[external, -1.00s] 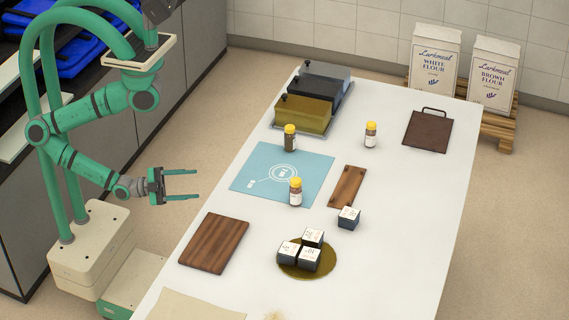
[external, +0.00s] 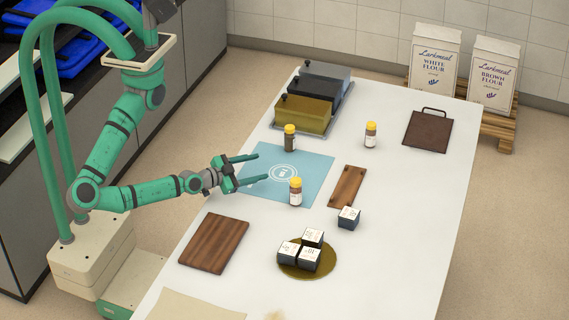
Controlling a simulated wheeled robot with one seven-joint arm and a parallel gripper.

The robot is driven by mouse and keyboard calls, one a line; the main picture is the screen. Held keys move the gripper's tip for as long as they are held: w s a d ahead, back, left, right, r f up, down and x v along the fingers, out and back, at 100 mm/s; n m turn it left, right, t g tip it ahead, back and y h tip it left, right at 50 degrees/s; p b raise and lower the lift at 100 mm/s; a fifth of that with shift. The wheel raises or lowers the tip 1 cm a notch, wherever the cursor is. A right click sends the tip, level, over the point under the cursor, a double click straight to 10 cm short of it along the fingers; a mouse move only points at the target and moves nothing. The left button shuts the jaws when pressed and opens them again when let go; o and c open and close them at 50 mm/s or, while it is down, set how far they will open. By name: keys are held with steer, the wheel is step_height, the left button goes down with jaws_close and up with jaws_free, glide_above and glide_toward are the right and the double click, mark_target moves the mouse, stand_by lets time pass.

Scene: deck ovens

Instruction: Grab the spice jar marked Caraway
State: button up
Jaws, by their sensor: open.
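Three spice jars with yellow lids stand upright on the white table. One jar (external: 295,193) is on the lower right part of the blue mat, one jar (external: 290,139) is at the mat's upper edge, and one jar (external: 371,135) stands farther right on bare table. Their labels are too small to read, so I cannot tell which is Caraway. My gripper (external: 262,169) is open and empty above the blue mat (external: 310,165). Its fingers point right, between the jar at the mat's upper edge and the jar on its lower right.
Lidded bins (external: 304,113) stand at the table's far left. A small wooden board (external: 347,186), a dark cube (external: 348,218) and a round plate (external: 329,267) with several cubes lie to the right and front. A larger board (external: 214,243) is at front left.

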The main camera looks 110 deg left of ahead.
mark_target(286, 140)
steer(key=a+n+g, duration=0.1)
steer(key=a+n, duration=0.1)
steer(key=a, duration=0.3)
steer(key=w+a+n+g, duration=0.1)
steer(key=a+n, duration=0.2)
steer(key=a, duration=0.3)
steer(key=w+a+n+g, duration=0.1)
steer(key=a+n, duration=0.1)
steer(key=a, duration=0.4)
steer(key=shift+w+a+n+g, duration=0.1)
steer(key=shift+n+g, duration=0.2)
steer(key=shift+g, duration=0.1)
steer(key=x, duration=0.5)
steer(key=shift+w+a+f, duration=0.15)
steer(key=shift+a, duration=0.15)
steer(key=shift+h, duration=0.3)
steer(key=shift+x, duration=2.55)
steer(key=shift+f, duration=0.2)
steer(key=c, duration=1.3)
steer(key=shift+r, duration=0.1)
